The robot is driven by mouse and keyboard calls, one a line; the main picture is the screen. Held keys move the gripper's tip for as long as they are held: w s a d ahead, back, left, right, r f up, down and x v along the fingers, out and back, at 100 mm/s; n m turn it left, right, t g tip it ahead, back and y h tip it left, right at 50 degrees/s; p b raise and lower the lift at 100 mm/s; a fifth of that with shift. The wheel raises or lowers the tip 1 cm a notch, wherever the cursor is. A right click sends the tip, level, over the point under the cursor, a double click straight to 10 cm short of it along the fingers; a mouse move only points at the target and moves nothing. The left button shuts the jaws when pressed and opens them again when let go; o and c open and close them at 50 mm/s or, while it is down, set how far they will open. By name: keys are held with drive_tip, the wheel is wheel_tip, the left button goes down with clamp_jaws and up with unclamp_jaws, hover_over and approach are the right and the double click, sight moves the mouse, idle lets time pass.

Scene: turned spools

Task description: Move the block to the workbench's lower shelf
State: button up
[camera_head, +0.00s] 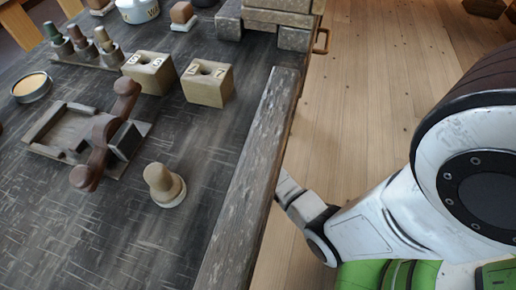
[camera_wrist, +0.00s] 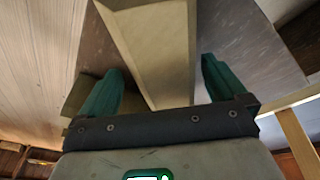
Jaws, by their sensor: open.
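My gripper (camera_wrist: 160,70) is open in the wrist view, with one green finger on each side of a pale, squared piece (camera_wrist: 158,45). The piece reaches in from the top edge. I cannot tell if it is the block or part of the bench, or if the fingers touch it. In the head view the dark workbench (camera_head: 105,235) shows its top. Two wooden blocks with markings and a notch stand there, one on the left (camera_head: 149,75) and one on the right (camera_head: 208,86). My gripper is hidden in the head view, below the bench's right edge. The lower shelf is not clearly seen.
A tan turned knob (camera_head: 164,184) stands near the bench's front. A wooden tray (camera_head: 62,133) with a brown handled tool (camera_head: 104,127), a round tin (camera_head: 31,86) and a rack of spools (camera_head: 80,48) are further left. The plank floor (camera_head: 350,90) is clear right of the bench.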

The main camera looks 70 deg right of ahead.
drive_tip(key=p+v, duration=0.4)
drive_tip(key=v, duration=0.7)
drive_tip(key=shift+s+a+r+p, duration=0.1)
drive_tip(key=shift+r+p, duration=0.2)
drive_tip(key=shift+r, duration=0.05)
